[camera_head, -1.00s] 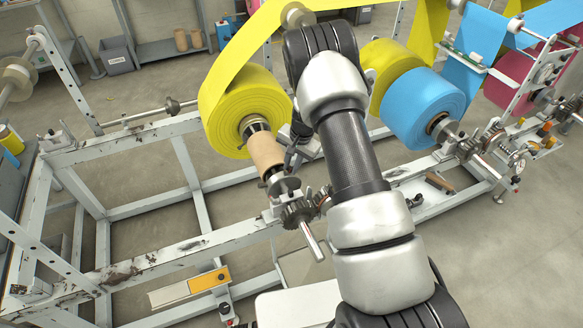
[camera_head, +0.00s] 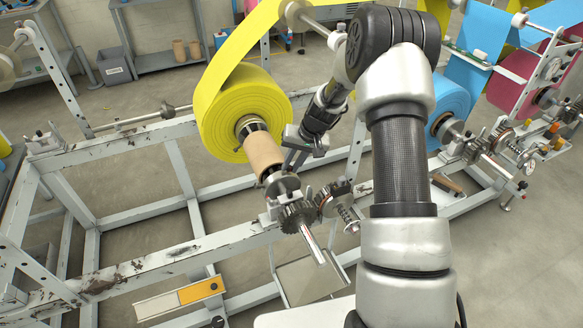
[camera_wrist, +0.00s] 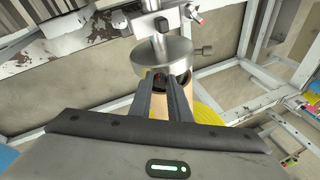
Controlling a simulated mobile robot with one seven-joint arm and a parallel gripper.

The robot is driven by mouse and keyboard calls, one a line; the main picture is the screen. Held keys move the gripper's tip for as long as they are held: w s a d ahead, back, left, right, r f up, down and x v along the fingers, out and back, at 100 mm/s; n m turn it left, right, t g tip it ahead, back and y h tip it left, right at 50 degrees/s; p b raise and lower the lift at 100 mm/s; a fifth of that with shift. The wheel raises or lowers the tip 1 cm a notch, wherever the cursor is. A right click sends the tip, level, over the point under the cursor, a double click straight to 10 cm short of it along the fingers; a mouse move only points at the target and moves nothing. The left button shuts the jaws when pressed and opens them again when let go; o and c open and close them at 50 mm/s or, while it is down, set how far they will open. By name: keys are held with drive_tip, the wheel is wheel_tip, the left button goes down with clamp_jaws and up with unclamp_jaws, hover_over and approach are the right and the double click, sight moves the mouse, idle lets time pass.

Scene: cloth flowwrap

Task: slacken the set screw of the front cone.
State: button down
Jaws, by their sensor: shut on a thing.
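The front cone (camera_head: 284,187) is a grey metal disc on a shaft at the near end of the brown core (camera_head: 263,152) of the yellow roll (camera_head: 228,103). In the wrist view the disc (camera_wrist: 163,54) lies straight ahead. A small screw with a knob (camera_wrist: 205,50) sticks out to its right, clear of my fingers. My gripper (camera_head: 289,170) is down beside the cone and core. In the wrist view my gripper (camera_wrist: 167,76) has its fingertips at the disc's near edge, over the core mouth. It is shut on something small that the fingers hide.
Toothed gears (camera_head: 299,215) and a spring shaft (camera_head: 347,213) sit close by, near my arm. The worn white frame rail (camera_head: 190,250) runs below. A blue roll (camera_head: 450,100) stands to the right. Open floor shows between the rails.

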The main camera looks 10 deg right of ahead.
idle(0.4)
drive_tip(key=c, duration=1.7)
unclamp_jaws()
drive_tip(key=shift+o, duration=0.2)
drive_tip(key=p+v, duration=0.1)
drive_tip(key=v, duration=1.1)
drive_tip(key=shift+p, duration=0.4)
